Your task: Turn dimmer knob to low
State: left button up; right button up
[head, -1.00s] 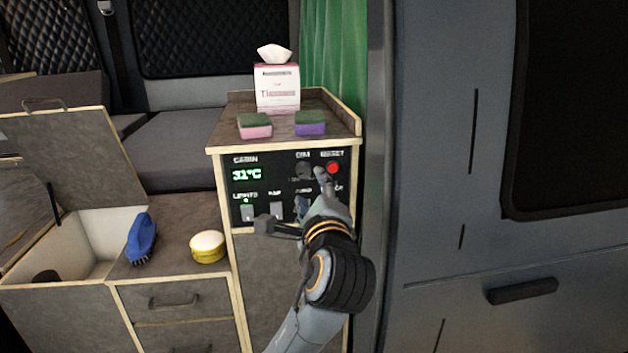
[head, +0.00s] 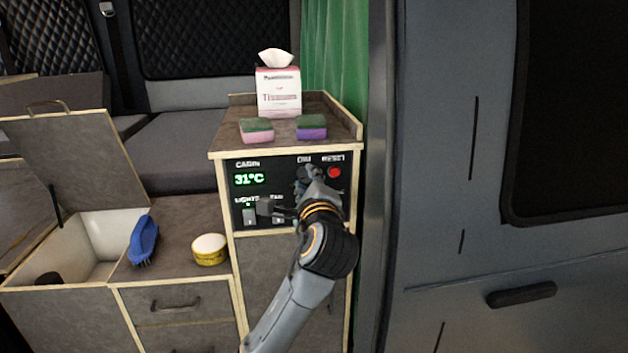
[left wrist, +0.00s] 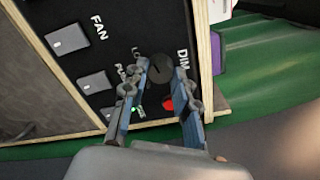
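The dimmer knob is a round black dial under the DIM label. In the left wrist view the knob (left wrist: 160,68) sits between the two fingers of my left gripper (left wrist: 162,78), one on each side with the gripper open. I cannot tell whether either finger touches it. In the head view the left gripper (head: 308,181) is in front of the upper right of the black control panel (head: 273,167) and covers most of the knob. The word LO shows by the knob in the wrist view. My right gripper is not in view.
The red reset button (head: 334,172) is close to the right of the knob. Switches, including the fan switch (left wrist: 68,40), lie nearby on the panel. Two sponges (head: 256,130) and a tissue box (head: 279,92) stand on the cabinet top. A green curtain (head: 335,60) hangs behind.

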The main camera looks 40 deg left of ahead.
pick_arm(q)
jog(key=shift+r, duration=0.1)
grip_shut()
jog(key=shift+r+n+p, duration=0.2)
jog(key=shift+n+p, duration=0.25)
jog(key=shift+n, duration=1.05)
jog(key=o, duration=1)
grip_release()
jog(key=shift+f, duration=0.15)
jog(key=shift+s+d, duration=0.3)
jog(key=shift+d, duration=0.2)
jog(key=v, duration=1.1)
jog(key=shift+d, duration=0.1)
